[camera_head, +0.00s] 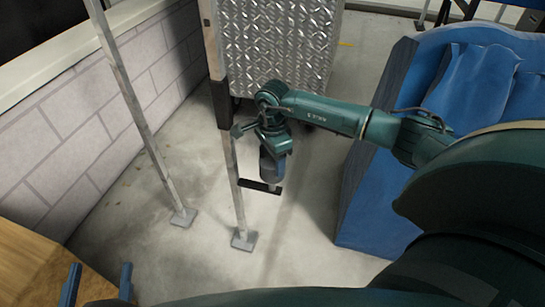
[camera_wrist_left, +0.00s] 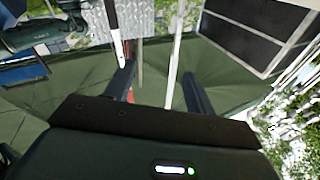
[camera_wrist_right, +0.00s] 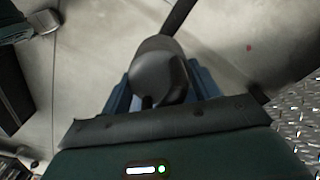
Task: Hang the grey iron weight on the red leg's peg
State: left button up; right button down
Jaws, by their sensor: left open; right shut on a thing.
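My right gripper (camera_head: 272,172) points down beside the nearer stand leg (camera_head: 233,170). In the right wrist view it (camera_wrist_right: 162,80) is shut on a rounded dark grey weight (camera_wrist_right: 160,72), which sits between the blue fingers. In the head view the weight is hard to make out. A short dark bar (camera_head: 260,187) lies just below this gripper and meets the leg's edge; I cannot tell whether it is the peg. A red strip (camera_wrist_left: 137,70) shows in the left wrist view, but no red leg is clear in the head view. My left gripper (camera_head: 97,284) is open and empty at the lower left.
A second metal leg (camera_head: 140,115) stands left of the first, near the block wall (camera_head: 85,110). A diamond-plate case (camera_head: 275,45) is behind, and blue padded blankets (camera_head: 470,85) are at the right. A wooden box (camera_head: 25,262) is lower left. Concrete floor lies open between.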

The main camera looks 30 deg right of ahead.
aim_at(272, 160)
jog(key=shift+w+f+b, duration=0.15)
jog(key=shift+f+b, duration=0.6)
jog(key=shift+f, duration=0.15)
jog(key=shift+f+b, duration=0.5)
jog(key=shift+f, duration=0.15)
jog(key=shift+f+b, duration=0.4)
jog(key=shift+f, duration=0.1)
pick_arm(q)
jog(key=shift+w+d+n+t+h+b, duration=0.25)
jog(key=shift+d+n+t+h+b, duration=0.05)
jog(key=shift+d+n+b, duration=0.1)
pick_arm(e)
jog(key=shift+f, duration=0.5)
pick_arm(q)
jog(key=shift+r, duration=0.25)
pick_arm(e)
jog(key=shift+f, duration=0.1)
pick_arm(q)
jog(key=shift+f, duration=0.45)
pick_arm(e)
jog(key=shift+f, duration=0.3)
